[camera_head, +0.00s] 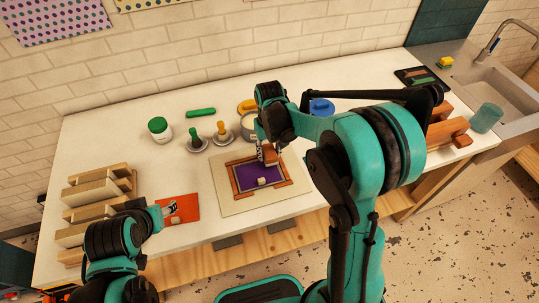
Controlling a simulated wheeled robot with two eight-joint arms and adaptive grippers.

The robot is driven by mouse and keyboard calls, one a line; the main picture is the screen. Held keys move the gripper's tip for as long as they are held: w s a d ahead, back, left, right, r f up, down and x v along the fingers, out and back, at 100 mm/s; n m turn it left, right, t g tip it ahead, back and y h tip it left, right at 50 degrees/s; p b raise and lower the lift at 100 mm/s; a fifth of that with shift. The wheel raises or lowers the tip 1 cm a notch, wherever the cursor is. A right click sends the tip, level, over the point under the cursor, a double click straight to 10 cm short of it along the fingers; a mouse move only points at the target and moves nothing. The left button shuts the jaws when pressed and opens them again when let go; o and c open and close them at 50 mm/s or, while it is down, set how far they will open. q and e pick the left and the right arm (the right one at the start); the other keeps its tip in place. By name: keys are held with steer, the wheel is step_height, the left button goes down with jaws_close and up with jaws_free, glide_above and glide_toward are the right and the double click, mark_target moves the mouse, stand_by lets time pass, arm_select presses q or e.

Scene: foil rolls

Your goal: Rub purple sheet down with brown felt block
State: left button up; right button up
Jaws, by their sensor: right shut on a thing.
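The purple sheet (246,179) lies inside a reddish-brown wooden frame (286,183) on a beige board (237,206) at the middle of the counter. A small pale piece (262,182) rests on the sheet. My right gripper (268,152) is over the frame's far right part, shut on the brown felt block (270,158). I cannot tell whether the block touches the sheet. My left gripper (169,209) is low over an orange mat (187,208) at the left, apart from the sheet; its finger opening is too small to read.
Stacked wooden blocks (90,192) stand at the far left. Behind the board are a green-lidded jar (159,130), two stamp-like tools with green (195,140) and yellow (221,132) handles, and a green bar (201,112). A sink (492,97) is at the right.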

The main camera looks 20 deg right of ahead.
steer(key=shift+s+r, duration=0.4)
steer(key=shift+r, duration=0.4)
steer(key=shift+r+p, duration=0.35)
steer(key=shift+p, duration=0.15)
steer(key=shift+w+r+p, duration=0.35)
steer(key=shift+r+p, duration=0.2)
steer(key=shift+s+r+p, duration=0.2)
steer(key=shift+r+p, duration=0.6)
steer(key=shift+r, duration=0.5)
arm_select(q)
steer(key=r, duration=0.2)
steer(key=s+r, duration=0.1)
steer(key=r, duration=0.1)
steer(key=shift+r, duration=0.1)
